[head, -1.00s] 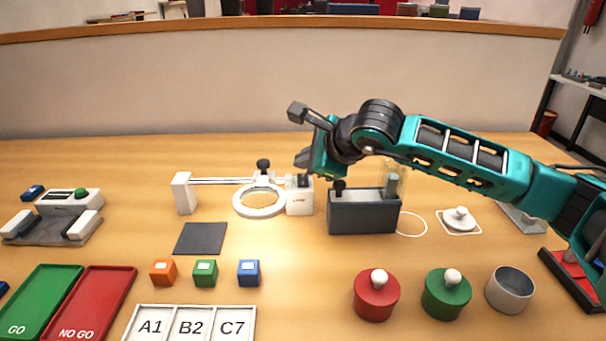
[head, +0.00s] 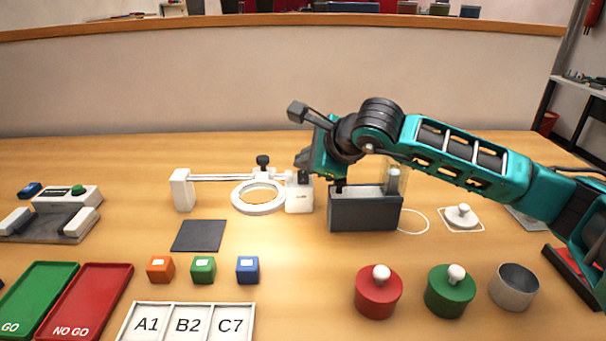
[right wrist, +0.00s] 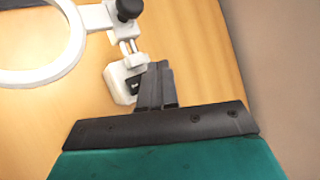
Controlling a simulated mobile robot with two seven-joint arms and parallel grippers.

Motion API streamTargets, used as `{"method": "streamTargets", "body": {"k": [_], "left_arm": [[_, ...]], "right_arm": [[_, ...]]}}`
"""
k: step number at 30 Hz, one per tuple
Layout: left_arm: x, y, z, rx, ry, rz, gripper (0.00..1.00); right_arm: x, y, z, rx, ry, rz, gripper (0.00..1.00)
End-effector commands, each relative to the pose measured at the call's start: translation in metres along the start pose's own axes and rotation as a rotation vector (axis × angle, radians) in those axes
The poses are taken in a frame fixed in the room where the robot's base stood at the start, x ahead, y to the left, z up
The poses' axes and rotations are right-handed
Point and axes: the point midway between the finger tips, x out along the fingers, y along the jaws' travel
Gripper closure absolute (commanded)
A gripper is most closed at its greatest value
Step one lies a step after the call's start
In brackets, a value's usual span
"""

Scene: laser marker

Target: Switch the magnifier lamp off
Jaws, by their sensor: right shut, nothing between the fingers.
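The magnifier lamp has a white ring (head: 258,197) on a jointed white arm with a black knob (head: 263,162). A small white box (head: 299,199) with a dark switch on top stands right beside the ring. In the right wrist view the ring (right wrist: 45,75) is at the upper left and the box (right wrist: 120,84) is just beyond my fingertips. My right gripper (head: 303,163) is shut and empty, its fingertips at the top of the box. In the right wrist view its fingers (right wrist: 157,72) partly cover the box and switch; I cannot tell whether they touch. My left gripper is not in view.
A dark grey bin (head: 364,211) stands just right of the box, under my right arm. Red (head: 378,294) and green (head: 449,294) lidded pots stand in front. Orange, green and blue cubes lie left of them, behind a labelled tray (head: 190,322). A dark mat (head: 199,236) lies front-left of the ring.

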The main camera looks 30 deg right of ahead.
Motion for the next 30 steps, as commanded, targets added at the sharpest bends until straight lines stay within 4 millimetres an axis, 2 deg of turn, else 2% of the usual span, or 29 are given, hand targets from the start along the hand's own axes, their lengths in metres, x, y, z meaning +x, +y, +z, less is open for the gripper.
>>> {"method": "streamTargets", "body": {"k": [30], "left_arm": [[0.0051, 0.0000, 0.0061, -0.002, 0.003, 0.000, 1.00]], "right_arm": [[0.0047, 0.0034, -0.0032, 0.000, -0.001, 0.000, 1.00]]}}
